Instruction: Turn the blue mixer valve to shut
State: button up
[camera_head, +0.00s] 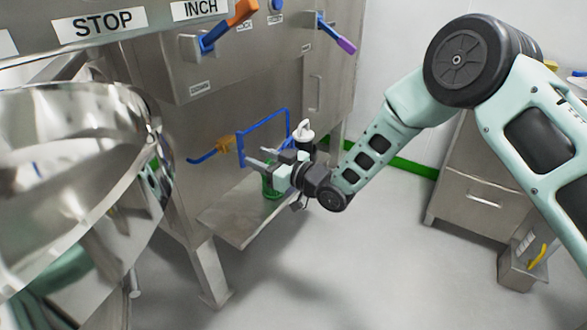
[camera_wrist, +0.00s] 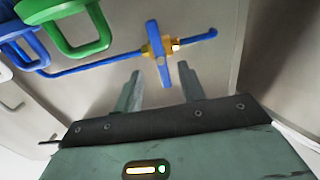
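The mixer valve has a yellow brass body (camera_wrist: 152,48) on a thin blue pipe (camera_wrist: 100,62) along the steel machine's wall. Its flat blue lever (camera_wrist: 155,34) lies roughly crosswise to the pipe in the wrist view. In the head view, the brass body (camera_head: 226,143) shows left of my gripper (camera_head: 252,163); the lever is not clear there. In the wrist view, my gripper (camera_wrist: 160,72) is open, its two fingers apart, with the lower end of the lever appearing between the fingertips. I cannot tell whether either finger touches it.
A blue frame (camera_head: 264,121) stands beside my gripper. A green item (camera_head: 272,187) sits by the steel shelf (camera_head: 240,217) below. Levers with orange (camera_head: 241,11) and purple (camera_head: 346,46) ends are above. A shiny steel bowl (camera_head: 70,180) is at left.

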jog(key=v, duration=1)
jog(key=shift+s+d+p, duration=0.2)
jog(key=shift+d+p, duration=0.05)
jog(key=shift+p, duration=0.2)
jog(key=s+d+r+m+g+h, duration=0.1)
jog(key=s+d+r+g+h, duration=0.3)
jog(key=s, duration=0.7)
jog(key=s+d+r+m+g+h, duration=0.2)
jog(key=s+d+h, duration=0.45)
jog(key=s, duration=0.35)
jog(key=s+d+r+m+g+h, duration=0.1)
jog(key=s+d+r+g+h, duration=0.4)
jog(key=s, duration=0.6)
notch_tip(320, 180, up, 21)
jog(key=t+p, duration=0.1)
jog(key=p, duration=2.2)
jog(key=shift+w+d+t+y, duration=0.2)
jog(key=shift+d+t+y, duration=0.15)
jog(key=shift+t, duration=0.05)
